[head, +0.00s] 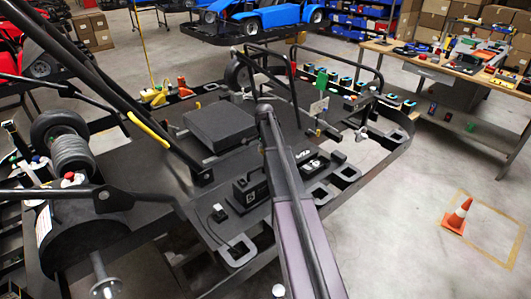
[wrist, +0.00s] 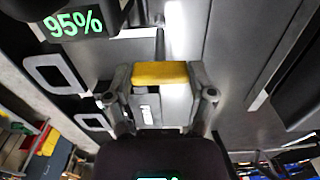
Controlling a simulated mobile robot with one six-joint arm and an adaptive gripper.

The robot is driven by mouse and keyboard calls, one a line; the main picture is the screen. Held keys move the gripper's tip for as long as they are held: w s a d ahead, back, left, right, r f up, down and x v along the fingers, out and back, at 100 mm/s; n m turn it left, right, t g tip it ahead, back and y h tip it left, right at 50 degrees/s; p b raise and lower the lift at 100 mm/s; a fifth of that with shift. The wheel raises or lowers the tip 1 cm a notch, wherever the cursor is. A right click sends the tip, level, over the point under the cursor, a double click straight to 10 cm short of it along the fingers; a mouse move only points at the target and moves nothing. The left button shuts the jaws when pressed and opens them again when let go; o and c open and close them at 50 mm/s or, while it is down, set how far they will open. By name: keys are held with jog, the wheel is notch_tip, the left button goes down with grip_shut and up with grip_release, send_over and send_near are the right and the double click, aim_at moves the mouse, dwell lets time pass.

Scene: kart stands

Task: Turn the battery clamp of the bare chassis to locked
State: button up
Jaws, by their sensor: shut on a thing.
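My gripper (wrist: 161,82) shows in the wrist view with one grey finger on each side of a short yellow bar. The yellow bar (wrist: 160,73) lies crosswise between the fingertips and touches both; it looks like the handle of the battery clamp. The bare chassis (head: 222,222) is a dark flat frame with black tubes in the head view. There my own arm crosses the middle of it, and I cannot make out the gripper or the yellow bar. Whether the clamp stands locked or unlocked is not clear.
A dark block with a green 95% display (wrist: 75,24) is close at the upper left in the wrist view. Black roll tubes (head: 95,80) rise over the chassis at the left. A workbench (head: 460,75) stands at the right, and an orange cone (head: 458,214) stands on open floor.

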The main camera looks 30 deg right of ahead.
jog(key=shift+w, duration=0.1)
jog(key=o, duration=1.3)
jog(key=shift+c, duration=0.2)
jog(key=shift+r, duration=0.2)
